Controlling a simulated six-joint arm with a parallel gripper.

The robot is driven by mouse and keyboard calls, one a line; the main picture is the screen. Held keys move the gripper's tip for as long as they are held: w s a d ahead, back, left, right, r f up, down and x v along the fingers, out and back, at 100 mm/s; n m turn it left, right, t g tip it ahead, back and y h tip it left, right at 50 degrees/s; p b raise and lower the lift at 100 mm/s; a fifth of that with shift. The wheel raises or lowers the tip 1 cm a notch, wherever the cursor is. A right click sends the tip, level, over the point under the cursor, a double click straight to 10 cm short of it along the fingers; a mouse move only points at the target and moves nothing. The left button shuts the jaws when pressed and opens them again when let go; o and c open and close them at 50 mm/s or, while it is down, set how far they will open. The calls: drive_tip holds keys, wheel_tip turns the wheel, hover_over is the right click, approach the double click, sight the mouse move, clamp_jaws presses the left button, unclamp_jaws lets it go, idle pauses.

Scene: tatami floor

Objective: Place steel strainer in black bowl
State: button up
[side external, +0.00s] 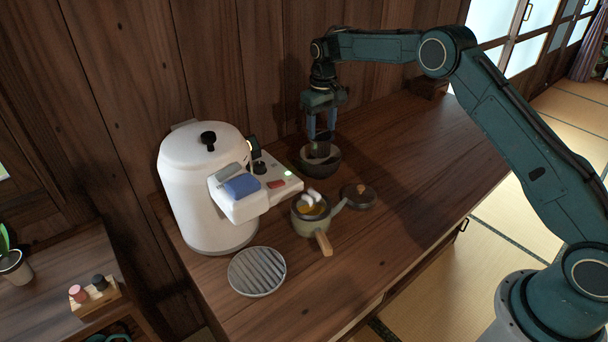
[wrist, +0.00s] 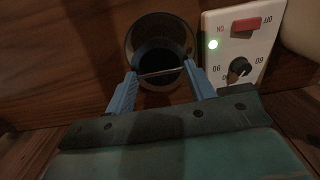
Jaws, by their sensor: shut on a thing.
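The black bowl (side external: 321,167) stands on the wooden counter near the back wall, right of the white appliance. My gripper (side external: 321,138) points down directly above it, with its blue fingers shut on the steel strainer (side external: 320,149). The strainer is small and dark here, at the bowl's opening. I cannot tell whether it touches the bowl. In the wrist view my gripper (wrist: 160,73) has a thin bar between its fingertips. A round dark opening with a grey rim lies just beyond the tips. The strainer's underside is hidden.
A white appliance (side external: 205,195) with a control panel (side external: 272,177) stands close left of the bowl.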

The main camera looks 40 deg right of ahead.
sight(321, 143)
drive_tip(key=shift+f, duration=2.9)
drive_tip(key=shift+f, duration=0.1)
drive_tip(key=o, duration=1.2)
wheel_tip(321, 143, up, 12)
drive_tip(key=shift+f, duration=0.1)
drive_tip(key=shift+r, duration=0.2)
